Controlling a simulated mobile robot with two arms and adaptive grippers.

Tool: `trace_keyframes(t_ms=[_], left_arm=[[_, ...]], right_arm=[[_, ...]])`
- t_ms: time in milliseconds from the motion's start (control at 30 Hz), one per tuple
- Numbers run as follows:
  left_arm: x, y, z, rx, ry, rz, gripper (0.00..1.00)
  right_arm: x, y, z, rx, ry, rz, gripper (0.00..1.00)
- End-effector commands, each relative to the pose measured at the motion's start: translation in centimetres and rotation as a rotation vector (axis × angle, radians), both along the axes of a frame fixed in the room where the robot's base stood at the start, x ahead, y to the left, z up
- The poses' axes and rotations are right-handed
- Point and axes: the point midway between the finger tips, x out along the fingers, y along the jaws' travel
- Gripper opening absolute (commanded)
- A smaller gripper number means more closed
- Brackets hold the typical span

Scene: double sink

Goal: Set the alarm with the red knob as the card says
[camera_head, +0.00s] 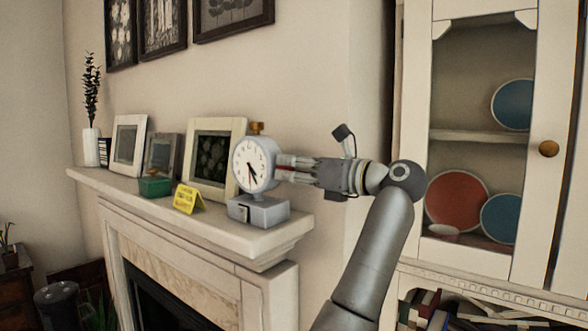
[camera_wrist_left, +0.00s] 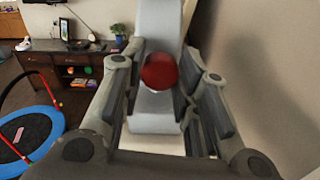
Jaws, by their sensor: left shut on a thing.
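The alarm clock (camera_head: 254,165) stands upright on a grey base on the mantel, its white dial facing the head camera. Its thin red hand points nearly straight down, and dark hands point to the lower right. The yellow card (camera_head: 187,198) stands folded on the mantel, left of the clock; its writing is too small to read. My left gripper (camera_head: 284,168) reaches in from the right behind the clock. In the left wrist view the red knob (camera_wrist_left: 159,71) sits between its fingers, which are shut on it. My right gripper is not in view.
The mantel (camera_head: 212,227) also holds a green box (camera_head: 154,186), several picture frames (camera_head: 215,160) and a white vase (camera_head: 91,147). A cabinet with plates (camera_head: 457,201) stands at the right. The mantel's end, right of the clock, is bare.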

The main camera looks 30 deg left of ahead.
Motion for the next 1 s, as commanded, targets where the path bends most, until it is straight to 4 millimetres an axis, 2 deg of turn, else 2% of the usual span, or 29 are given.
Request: trace_keyframes(t_ms=[333, 1000], left_arm=[[0.0, -0.1, -0.1, -0.007, -0.071, -0.002, 0.05], [0.0, -0.1, -0.1, -0.039, -0.469, -0.002, 0.05]], right_arm=[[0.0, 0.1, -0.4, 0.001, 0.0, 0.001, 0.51], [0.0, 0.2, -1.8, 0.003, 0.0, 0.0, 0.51]])
